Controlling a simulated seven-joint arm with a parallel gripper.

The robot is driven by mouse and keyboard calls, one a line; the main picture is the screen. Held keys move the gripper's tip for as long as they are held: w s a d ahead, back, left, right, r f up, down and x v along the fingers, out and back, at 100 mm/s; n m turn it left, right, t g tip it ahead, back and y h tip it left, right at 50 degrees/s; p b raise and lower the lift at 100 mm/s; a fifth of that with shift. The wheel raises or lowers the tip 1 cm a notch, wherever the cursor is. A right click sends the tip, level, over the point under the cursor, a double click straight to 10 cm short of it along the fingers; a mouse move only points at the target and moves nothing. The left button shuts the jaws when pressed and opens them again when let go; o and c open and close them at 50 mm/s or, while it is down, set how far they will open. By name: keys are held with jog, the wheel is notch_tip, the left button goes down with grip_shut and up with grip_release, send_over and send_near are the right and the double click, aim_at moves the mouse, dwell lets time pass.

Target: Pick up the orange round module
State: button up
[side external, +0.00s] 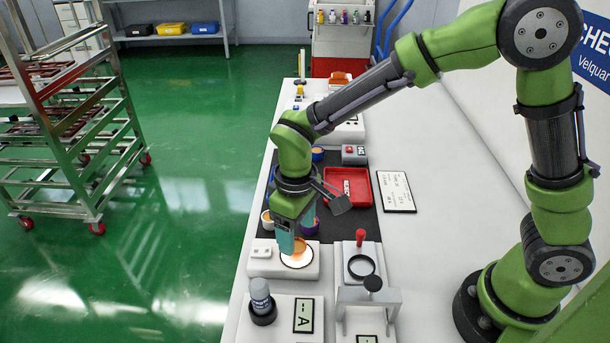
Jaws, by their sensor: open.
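An orange round piece (299,259), which looks like the orange round module, lies on a bright round pad on a white block (258,268) at the near left of the bench. My gripper (289,248) points down right over it, at its upper left edge in the picture, and hides part of it. The jaws are open. I cannot tell whether the fingers touch the piece or stand around it.
To the right stands a white fixture with a black ring (361,266) and red knob. In front, a grey bottle (261,296) stands in a black holder.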

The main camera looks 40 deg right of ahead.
aim_at(297, 248)
notch_tip(297, 248, down, 5)
jog(key=shift+r, duration=0.1)
jog(key=c, duration=1.2)
